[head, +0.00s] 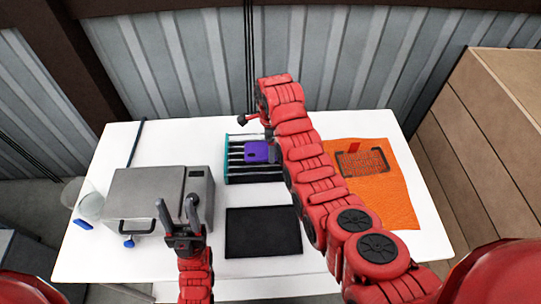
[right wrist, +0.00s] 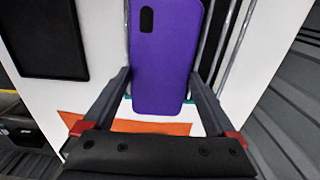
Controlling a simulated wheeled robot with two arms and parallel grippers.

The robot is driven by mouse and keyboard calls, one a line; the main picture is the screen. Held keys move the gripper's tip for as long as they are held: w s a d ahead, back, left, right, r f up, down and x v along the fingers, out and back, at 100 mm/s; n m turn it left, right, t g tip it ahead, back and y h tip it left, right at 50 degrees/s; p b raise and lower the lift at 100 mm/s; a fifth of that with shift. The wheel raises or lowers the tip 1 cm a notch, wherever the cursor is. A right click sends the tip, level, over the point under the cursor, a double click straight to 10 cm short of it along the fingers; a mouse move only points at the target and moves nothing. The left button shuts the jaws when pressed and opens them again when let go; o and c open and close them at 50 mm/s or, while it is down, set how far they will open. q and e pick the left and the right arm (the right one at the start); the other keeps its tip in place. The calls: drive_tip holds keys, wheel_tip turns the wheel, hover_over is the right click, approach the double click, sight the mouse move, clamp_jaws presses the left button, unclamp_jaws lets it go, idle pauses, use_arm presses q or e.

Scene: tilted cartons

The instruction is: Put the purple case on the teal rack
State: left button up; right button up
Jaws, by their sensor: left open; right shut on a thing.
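The purple case (head: 257,151) has a dark camera cutout and appears over the teal rack (head: 228,165), which has several pale bars. In the right wrist view the purple case (right wrist: 165,60) lies between the two fingers of my right gripper (right wrist: 159,75), which is shut on its long edges. Rack bars show behind it; I cannot tell whether the case touches them. My left gripper (head: 177,209) is open and empty, near the front right of a grey box-shaped appliance (head: 147,195).
A black flat pad (head: 262,243) lies in front of the rack. An orange cloth (head: 390,205) with a dark basket (head: 362,164) is on the right. Clear containers (head: 90,205) stand at the table's left edge. Large cartons (head: 480,130) stand right of the white table (head: 100,245).

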drive_tip(key=shift+w, duration=0.15)
wheel_tip(320, 180, down, 2)
drive_tip(key=shift+f+p, duration=0.25)
drive_tip(key=shift+p, duration=0.9)
drive_tip(key=shift+f, duration=0.55)
drive_tip(key=shift+f, duration=0.1)
drive_tip(key=o, duration=1)
